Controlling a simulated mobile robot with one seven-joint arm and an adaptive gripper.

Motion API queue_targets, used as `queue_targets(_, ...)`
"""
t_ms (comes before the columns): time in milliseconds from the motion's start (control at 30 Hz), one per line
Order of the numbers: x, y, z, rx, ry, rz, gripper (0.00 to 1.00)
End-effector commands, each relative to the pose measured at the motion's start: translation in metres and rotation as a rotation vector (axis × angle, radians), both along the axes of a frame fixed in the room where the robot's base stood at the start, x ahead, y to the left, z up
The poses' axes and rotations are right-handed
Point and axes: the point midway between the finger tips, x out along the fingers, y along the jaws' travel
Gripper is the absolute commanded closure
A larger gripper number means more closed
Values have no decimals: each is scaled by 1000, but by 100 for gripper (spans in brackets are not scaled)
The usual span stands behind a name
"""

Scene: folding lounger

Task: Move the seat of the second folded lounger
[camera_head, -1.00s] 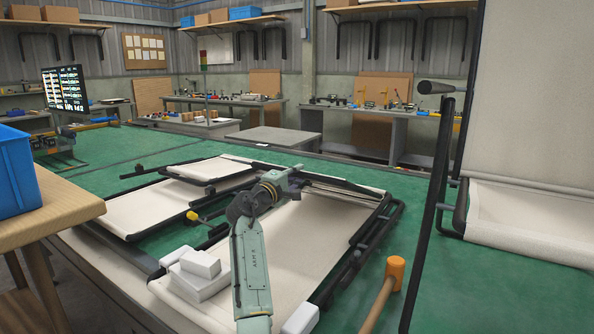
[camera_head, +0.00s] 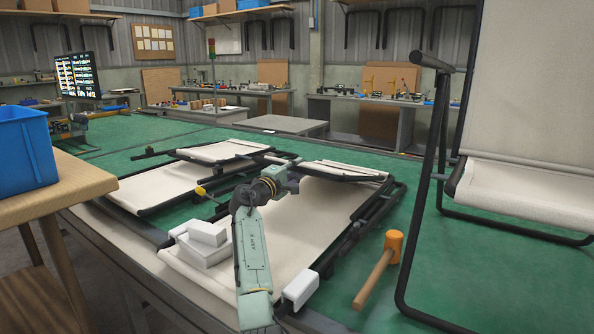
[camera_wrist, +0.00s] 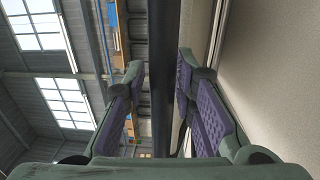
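A folded lounger with cream fabric and black tube frame lies flat on the green-topped table (camera_head: 110,150). Its wide near panel (camera_head: 290,225) spreads under my arm; a narrower folded panel (camera_head: 340,169) lies at its far end. My gripper (camera_head: 294,182) is low over the far part of the lounger, beside that panel. In the wrist view, my gripper (camera_wrist: 160,85) has its purple-padded fingers apart, one on each side of a dark tube (camera_wrist: 162,60). A small gap shows on the left; contact on the right is unclear. Cream fabric (camera_wrist: 270,70) fills the right side.
An upright lounger (camera_head: 530,190) stands at the right. An orange mallet (camera_head: 392,246) lies before it. White blocks (camera_head: 207,233) rest on the near panel, and another white block (camera_head: 300,289) sits at its front corner. A blue bin (camera_head: 25,150) stands on a wooden bench at left.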

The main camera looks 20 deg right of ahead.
Motion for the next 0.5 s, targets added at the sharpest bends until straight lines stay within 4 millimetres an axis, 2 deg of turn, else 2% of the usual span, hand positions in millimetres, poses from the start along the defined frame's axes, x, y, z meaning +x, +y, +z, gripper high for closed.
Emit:
queue_targets(167,0,0,0,0,0,0,62)
queue_targets(500,0,0,4,1,-1,0,62)
